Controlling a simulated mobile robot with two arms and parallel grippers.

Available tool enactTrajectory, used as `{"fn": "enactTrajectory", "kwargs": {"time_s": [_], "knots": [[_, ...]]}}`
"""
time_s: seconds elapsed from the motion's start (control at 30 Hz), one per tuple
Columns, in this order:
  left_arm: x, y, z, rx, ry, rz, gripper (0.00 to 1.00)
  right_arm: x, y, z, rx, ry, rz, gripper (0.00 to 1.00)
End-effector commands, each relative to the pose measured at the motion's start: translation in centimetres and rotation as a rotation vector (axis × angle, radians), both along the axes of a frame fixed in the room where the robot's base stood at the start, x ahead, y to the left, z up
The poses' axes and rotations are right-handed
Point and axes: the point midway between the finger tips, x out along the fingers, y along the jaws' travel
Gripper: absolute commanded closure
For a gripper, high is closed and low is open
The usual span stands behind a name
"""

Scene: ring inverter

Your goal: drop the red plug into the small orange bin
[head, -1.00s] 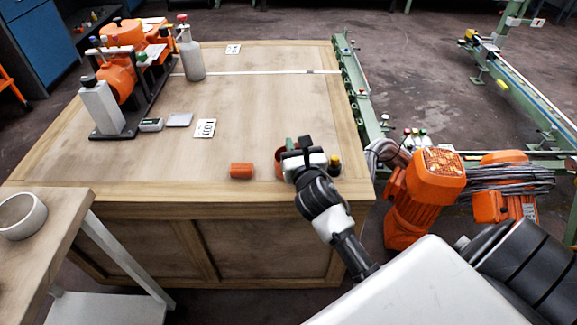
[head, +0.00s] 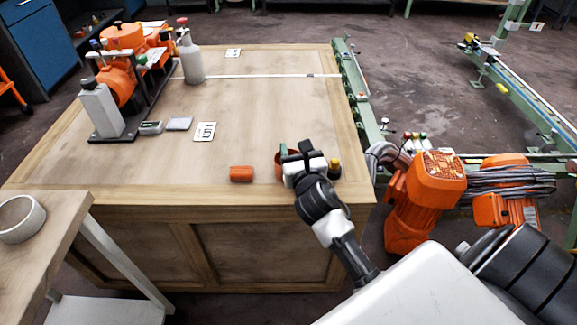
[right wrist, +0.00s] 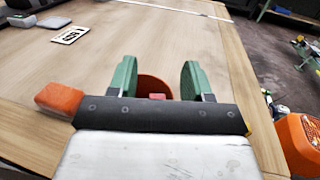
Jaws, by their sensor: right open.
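The small orange bin (right wrist: 154,84) shows in the right wrist view between the green fingers of my right gripper (right wrist: 158,80). The gripper is open, with a wide gap between its fingers. A small red piece (right wrist: 157,96), which looks like the red plug, shows in front of the bin's curved orange wall; I cannot tell whether it lies inside the bin. Its lower part is hidden by the gripper's dark body. In the head view, my right gripper (head: 303,160) is over the table's near right corner and hides most of the bin (head: 279,165). My left gripper is not in view.
An orange block-like part (head: 241,174) lies left of the bin on the wooden table (head: 240,120). A dark, yellow-topped item (head: 334,168) stands just right of the gripper. Orange machinery (head: 115,75) and a grey bottle (head: 190,58) stand at the far left. The table's middle is clear.

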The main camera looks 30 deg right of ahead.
Motion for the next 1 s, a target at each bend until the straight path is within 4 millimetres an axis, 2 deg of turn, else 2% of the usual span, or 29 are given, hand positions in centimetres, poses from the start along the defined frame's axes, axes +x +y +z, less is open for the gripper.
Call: {"fn": "enactTrajectory", "kwargs": {"time_s": [0.17,0.4,0.6,0.77,1.0], "knots": [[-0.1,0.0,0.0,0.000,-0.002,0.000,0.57,-1.5,0.5,-0.1,0.000,0.002,0.001,0.50],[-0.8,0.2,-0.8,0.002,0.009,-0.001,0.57,-6.1,2.0,-0.1,0.000,0.004,0.001,0.50],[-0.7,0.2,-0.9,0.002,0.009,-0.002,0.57,-9.1,3.0,-0.2,0.002,0.003,0.000,0.50],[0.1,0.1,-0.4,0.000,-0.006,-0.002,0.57,-10.1,3.4,0.0,0.001,0.001,0.000,0.50],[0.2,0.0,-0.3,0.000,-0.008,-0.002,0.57,-10.3,3.4,0.0,0.000,0.000,0.000,0.50]]}}
